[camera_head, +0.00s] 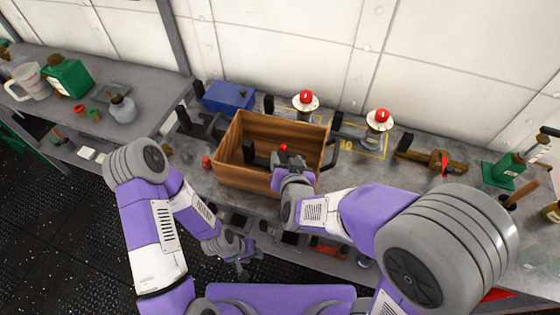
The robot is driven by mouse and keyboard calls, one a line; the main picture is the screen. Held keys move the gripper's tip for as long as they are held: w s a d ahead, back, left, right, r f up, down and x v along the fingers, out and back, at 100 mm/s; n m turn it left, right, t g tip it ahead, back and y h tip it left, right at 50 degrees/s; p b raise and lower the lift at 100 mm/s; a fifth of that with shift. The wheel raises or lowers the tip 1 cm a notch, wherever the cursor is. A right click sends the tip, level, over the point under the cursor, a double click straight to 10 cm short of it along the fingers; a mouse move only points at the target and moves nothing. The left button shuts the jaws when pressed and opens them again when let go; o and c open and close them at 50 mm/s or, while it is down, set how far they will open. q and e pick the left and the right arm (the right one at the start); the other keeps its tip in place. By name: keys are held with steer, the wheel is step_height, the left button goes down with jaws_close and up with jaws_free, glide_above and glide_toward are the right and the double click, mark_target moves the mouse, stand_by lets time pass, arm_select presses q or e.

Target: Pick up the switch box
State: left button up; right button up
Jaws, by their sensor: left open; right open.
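I cannot tell for sure which thing is the switch box. A small red-topped thing (283,148) shows at my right gripper (282,161), inside or just above the wooden crate (247,178); it may be the switch box, and my gripper hides most of it. My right gripper is open and points down over the right part of the crate. Its fingertips are largely hidden, so contact cannot be told. My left gripper (243,268) is open and empty, low in front of the bench, well below the crate.
A blue box (228,97) stands behind the crate at left. Two red-domed devices (305,101) and (379,120) stand behind it. A brown tool (430,160) lies at right, near a green block (502,170). A jug (30,82) and green canister (67,77) stand on the left bench.

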mark_target(285, 150)
steer(key=b+x, duration=0.1)
steer(key=x, duration=0.2)
steer(key=b+x, duration=0.1)
steer(key=x, duration=0.2)
steer(key=shift+d+f, duration=0.1)
steer(key=shift+d, duration=0.1)
